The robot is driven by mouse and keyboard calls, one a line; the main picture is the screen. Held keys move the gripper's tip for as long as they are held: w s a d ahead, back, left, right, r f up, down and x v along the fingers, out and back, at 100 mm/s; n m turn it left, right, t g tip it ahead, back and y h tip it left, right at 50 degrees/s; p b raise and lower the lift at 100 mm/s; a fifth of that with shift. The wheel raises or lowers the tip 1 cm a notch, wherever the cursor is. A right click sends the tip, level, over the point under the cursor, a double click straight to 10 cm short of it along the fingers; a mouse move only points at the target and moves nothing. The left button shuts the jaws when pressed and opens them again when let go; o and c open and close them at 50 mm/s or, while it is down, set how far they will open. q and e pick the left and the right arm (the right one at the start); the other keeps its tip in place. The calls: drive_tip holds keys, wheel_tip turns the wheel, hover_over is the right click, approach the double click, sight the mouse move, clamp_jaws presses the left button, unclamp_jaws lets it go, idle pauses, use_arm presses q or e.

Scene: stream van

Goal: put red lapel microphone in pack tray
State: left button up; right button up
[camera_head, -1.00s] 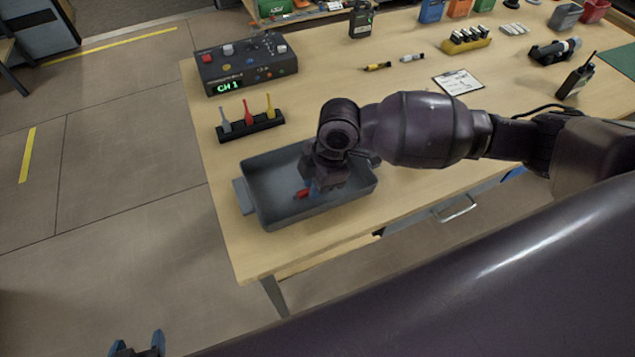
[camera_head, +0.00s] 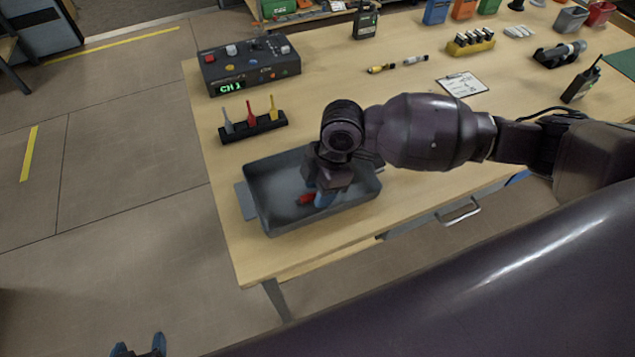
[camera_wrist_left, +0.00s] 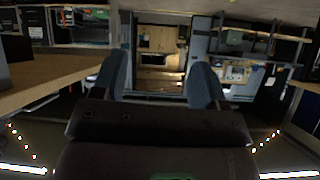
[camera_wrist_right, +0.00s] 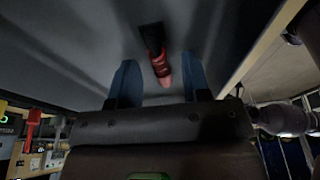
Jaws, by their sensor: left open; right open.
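The red lapel microphone (camera_head: 306,199) lies inside the grey pack tray (camera_head: 262,212), seemingly on its floor, and is partly hidden by my right gripper. My right gripper (camera_head: 324,198) reaches down into the tray and is open. In the right wrist view the microphone (camera_wrist_right: 160,66), red with a dark end, shows ahead of and between the two separated blue fingers (camera_wrist_right: 160,82). I cannot tell if a finger touches it. My left gripper (camera_head: 138,346) is open and empty, off the table at the bottom left; its fingers also show apart in the left wrist view (camera_wrist_left: 158,85).
A black rack (camera_head: 252,128) with grey, red and yellow upright pieces stands behind the tray. A control box (camera_head: 250,65) showing CH1 is further back. A clipboard (camera_head: 462,84), batteries and radios are further right. The table's front edge is close to the tray.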

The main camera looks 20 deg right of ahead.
drive_tip(key=p+v, duration=0.2)
drive_tip(key=v, duration=1)
drive_tip(key=shift+w, duration=0.1)
